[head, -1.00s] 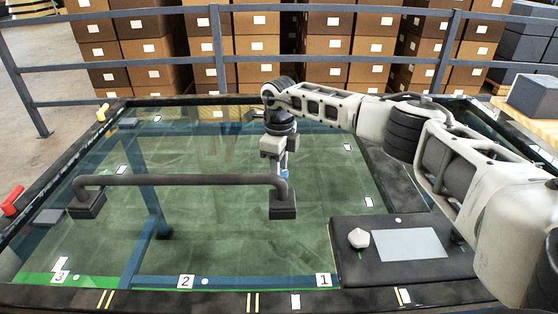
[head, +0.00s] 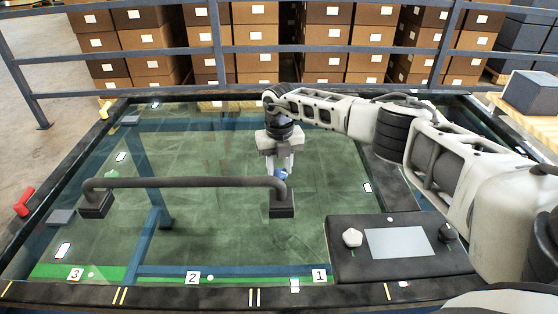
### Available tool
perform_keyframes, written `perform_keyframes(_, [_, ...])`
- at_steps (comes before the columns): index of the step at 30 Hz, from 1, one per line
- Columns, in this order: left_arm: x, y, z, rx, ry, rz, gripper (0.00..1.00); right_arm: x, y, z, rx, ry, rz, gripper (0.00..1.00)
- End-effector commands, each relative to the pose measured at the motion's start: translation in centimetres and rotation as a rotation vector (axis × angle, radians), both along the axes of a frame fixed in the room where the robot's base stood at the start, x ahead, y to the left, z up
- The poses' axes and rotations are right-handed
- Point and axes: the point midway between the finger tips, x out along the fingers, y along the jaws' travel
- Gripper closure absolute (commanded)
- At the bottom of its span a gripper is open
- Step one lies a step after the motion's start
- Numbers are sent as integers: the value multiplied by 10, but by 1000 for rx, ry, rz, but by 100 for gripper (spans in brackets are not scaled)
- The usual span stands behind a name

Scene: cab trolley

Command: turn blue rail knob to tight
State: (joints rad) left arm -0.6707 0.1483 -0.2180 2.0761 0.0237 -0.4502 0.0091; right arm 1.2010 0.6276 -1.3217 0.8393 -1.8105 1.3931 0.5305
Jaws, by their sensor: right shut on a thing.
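The blue rail knob (head: 281,174) shows as a small patch of blue just behind the right foot of the dark rail (head: 185,183). My right gripper (head: 279,168) points down from above and is shut on the blue knob. Its fingers cover most of the knob, so its marking and angle cannot be read. My left gripper is not in view.
A black console with a white knob (head: 352,237) and a grey panel (head: 399,243) sits at the right front. A red handle (head: 24,201) and a yellow handle (head: 104,110) are on the left edge. Numbered tags line the front. A blue-grey railing (head: 190,54) stands behind.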

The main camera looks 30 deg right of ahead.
Motion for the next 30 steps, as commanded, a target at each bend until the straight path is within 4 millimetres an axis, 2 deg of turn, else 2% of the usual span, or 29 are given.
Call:
perform_keyframes(21, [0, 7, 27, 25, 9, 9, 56, -2, -3, 5, -2, -3, -681, 89])
perform_keyframes(30, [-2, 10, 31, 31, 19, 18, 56, -3, -4, 3, -2, -3, -938, 89])
